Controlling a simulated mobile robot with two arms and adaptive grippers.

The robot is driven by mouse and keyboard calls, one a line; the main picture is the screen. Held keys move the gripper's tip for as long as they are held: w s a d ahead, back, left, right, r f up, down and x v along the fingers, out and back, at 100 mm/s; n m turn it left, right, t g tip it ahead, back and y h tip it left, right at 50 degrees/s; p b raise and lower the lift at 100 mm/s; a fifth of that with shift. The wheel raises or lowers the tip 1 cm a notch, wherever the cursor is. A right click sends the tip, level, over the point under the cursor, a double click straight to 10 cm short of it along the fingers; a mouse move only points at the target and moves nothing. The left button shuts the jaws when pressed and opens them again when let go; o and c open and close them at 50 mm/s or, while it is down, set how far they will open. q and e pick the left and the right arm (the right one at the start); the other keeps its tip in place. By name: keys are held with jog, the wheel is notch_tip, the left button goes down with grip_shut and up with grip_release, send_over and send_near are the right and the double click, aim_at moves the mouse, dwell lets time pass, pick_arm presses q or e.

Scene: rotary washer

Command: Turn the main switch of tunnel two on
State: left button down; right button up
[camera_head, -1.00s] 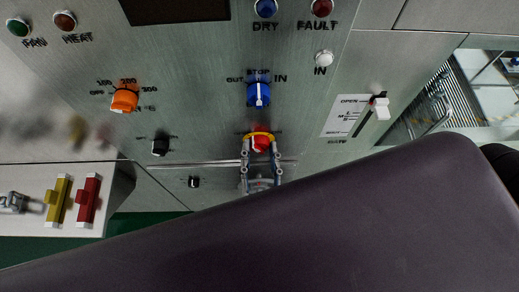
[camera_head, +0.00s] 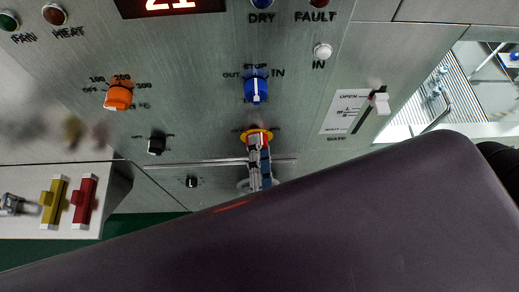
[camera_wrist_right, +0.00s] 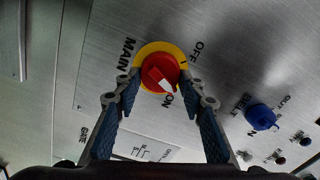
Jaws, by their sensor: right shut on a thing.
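The main switch is a red knob on a yellow ring (camera_head: 257,132) low on the metal panel. In the right wrist view the red knob (camera_wrist_right: 160,70) sits between the words MAIN, OFF and ON, with its white mark toward ON. My right gripper (camera_head: 259,146) is at the switch, its two fingers closed on either side of the knob. The fingers (camera_wrist_right: 163,84) also show in the wrist view, one on each side of it. In the head view the fingers hide most of the knob. A display (camera_head: 172,4) at the top is lit with red digits. My left gripper is not in view.
A blue knob (camera_head: 256,89) is just above the switch, an orange knob (camera_head: 118,97) and a small black knob (camera_head: 156,144) to its left. A white slider (camera_head: 380,103) is at right. Yellow (camera_head: 54,200) and red (camera_head: 83,200) handles stand at lower left.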

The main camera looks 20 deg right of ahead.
jog(key=shift+f+m+b, duration=0.1)
jog(key=shift+m+b, duration=0.7)
jog(key=shift+m, duration=1.4)
jog(key=o, duration=1.1)
jog(key=shift+w, duration=0.1)
jog(key=shift+o, duration=0.2)
